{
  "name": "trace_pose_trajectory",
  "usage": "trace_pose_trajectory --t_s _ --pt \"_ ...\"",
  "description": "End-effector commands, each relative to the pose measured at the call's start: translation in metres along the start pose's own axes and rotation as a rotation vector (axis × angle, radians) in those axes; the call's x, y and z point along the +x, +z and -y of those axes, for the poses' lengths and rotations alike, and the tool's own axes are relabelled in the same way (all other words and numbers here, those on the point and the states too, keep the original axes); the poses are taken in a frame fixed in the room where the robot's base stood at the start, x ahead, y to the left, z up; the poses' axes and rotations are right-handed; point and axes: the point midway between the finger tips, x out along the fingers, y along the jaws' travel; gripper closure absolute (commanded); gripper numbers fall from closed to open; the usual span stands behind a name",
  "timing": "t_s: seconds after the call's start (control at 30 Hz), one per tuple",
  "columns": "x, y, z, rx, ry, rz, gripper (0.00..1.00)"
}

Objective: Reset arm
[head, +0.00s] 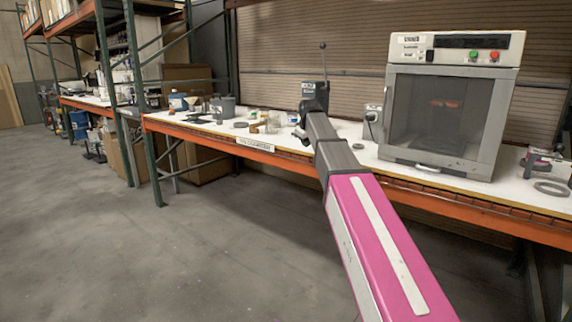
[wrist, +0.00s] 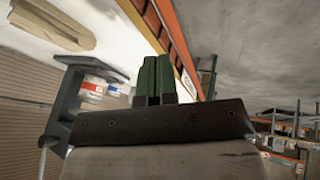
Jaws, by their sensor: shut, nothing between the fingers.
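My pink and grey arm (head: 375,240) reaches from the lower right of the head view up to the front edge of the workbench (head: 350,130). Its far end is in front of a dark upright device with a lever (head: 315,97), and I cannot tell whether they touch. In the wrist view my gripper (wrist: 153,62) has two green fingers pressed together, with nothing between them. The fingers point along the orange bench beam (wrist: 165,35), and the white bench top lies to their left. The gripper is too small and dark to make out clearly in the head view.
A grey oven-like cabinet (head: 445,105) stands on the bench to the right of my arm. A grey pot (head: 224,108) and small containers stand to the left. Grey rings lie on the bench. A green rack post (head: 143,100) rises at left. The floor (head: 180,260) is clear.

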Motion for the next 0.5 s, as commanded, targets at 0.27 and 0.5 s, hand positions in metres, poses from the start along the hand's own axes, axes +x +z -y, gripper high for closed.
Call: trace_pose_trajectory --t_s 0.27,0.5 --pt "0.051 0.068 0.036 0.098 -0.04 0.063 1.0" --pt "0.111 0.165 0.088 0.247 -0.09 0.159 1.0"
